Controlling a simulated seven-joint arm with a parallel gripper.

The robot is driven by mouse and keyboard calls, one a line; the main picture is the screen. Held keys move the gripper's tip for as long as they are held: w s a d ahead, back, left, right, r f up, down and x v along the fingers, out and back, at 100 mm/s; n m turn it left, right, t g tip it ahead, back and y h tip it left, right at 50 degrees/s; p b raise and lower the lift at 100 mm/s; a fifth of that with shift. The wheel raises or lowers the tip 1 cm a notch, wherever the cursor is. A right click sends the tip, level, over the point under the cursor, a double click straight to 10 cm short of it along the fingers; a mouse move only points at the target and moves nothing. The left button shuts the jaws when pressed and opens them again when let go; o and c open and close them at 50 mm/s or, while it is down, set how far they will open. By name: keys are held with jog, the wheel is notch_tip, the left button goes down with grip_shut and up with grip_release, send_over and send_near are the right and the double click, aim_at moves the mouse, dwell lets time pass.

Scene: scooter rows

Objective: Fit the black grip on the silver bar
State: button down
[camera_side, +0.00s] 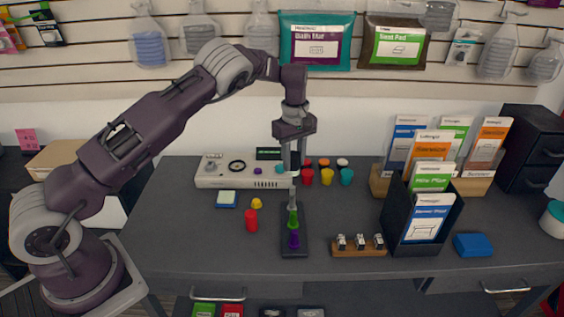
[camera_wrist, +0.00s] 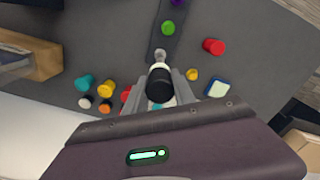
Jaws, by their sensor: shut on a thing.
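My gripper (camera_side: 293,166) points straight down above the far end of the dark base strip (camera_side: 296,250). It is shut on the black grip (camera_wrist: 159,88), which shows as a black cylinder between the fingers in the wrist view. The silver bar (camera_side: 292,192) stands upright on the strip, directly below my gripper in the side view. In the wrist view a pale silver end (camera_wrist: 159,66) shows right beside the black grip. I cannot tell whether the grip is around the bar or just above it. The fingers partly hide the grip.
A green piece (camera_side: 293,217) and a purple piece (camera_side: 294,240) stand on the same strip. A red cylinder (camera_side: 251,221) and a yellow knob (camera_side: 257,203) are to the left. Several coloured cups and a white device (camera_side: 215,175) lie behind. A wooden block (camera_side: 358,250) is at right.

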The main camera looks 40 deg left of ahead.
send_over(292, 187)
jog(key=shift+f, duration=2.6)
jog(key=shift+f, duration=2.9)
dwell(0.5)
jog(key=c, duration=0.6)
grip_release()
jog(key=shift+o, duration=0.2)
jog(key=shift+r, duration=3)
